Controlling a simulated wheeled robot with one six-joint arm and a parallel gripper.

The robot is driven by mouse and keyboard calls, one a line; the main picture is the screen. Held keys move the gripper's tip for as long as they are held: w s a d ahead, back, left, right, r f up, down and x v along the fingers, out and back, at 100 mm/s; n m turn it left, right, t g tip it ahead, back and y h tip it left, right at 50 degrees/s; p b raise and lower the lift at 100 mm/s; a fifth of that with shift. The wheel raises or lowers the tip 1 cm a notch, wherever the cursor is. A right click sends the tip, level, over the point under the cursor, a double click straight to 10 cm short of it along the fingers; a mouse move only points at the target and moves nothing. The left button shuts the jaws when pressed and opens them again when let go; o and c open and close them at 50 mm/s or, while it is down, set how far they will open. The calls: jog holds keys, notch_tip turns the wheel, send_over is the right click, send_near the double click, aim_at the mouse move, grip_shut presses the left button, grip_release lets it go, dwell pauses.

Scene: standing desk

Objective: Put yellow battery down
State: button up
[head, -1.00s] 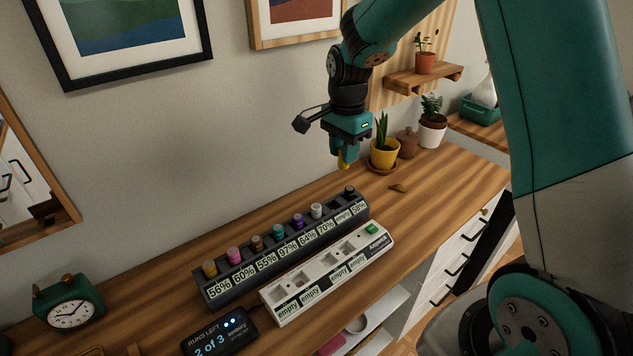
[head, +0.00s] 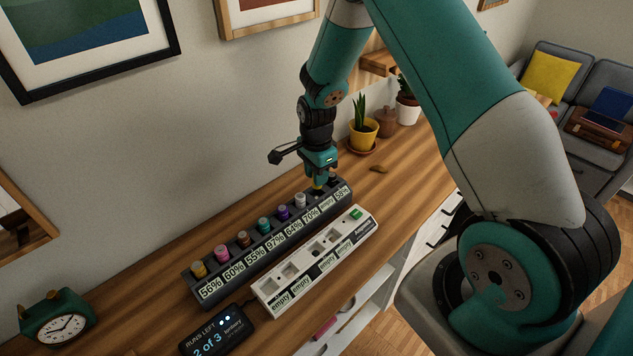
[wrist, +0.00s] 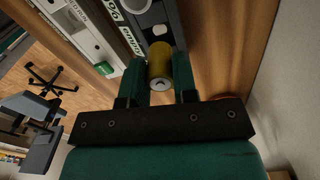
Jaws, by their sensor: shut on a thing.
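The yellow battery (head: 318,187) is held upright between the fingers of my gripper (head: 320,174), and in the wrist view the battery (wrist: 160,66) shows end-on between both fingers. It is over the dark charging rack (head: 200,297), at the slot labelled empty between the 70% and 58% slots. I cannot tell whether its lower end is inside the slot. The rack's other slots hold an orange-yellow (head: 199,269), a pink (head: 222,252) and several other batteries. A white battery (head: 300,199) stands just left of my gripper.
A white holder (head: 268,296) with several empty-labelled slots lies in front of the rack. A potted plant (head: 363,132) stands beyond my gripper. A runs-left display (head: 217,331) and a green clock (head: 57,317) are at the left. The wall is close behind.

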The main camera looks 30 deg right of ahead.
jog(key=shift+f+p, duration=0.3)
jog(key=shift+f, duration=1.7)
jog(key=shift+f, duration=0.2)
jog(key=o, duration=0.9)
jog(key=shift+r, duration=0.1)
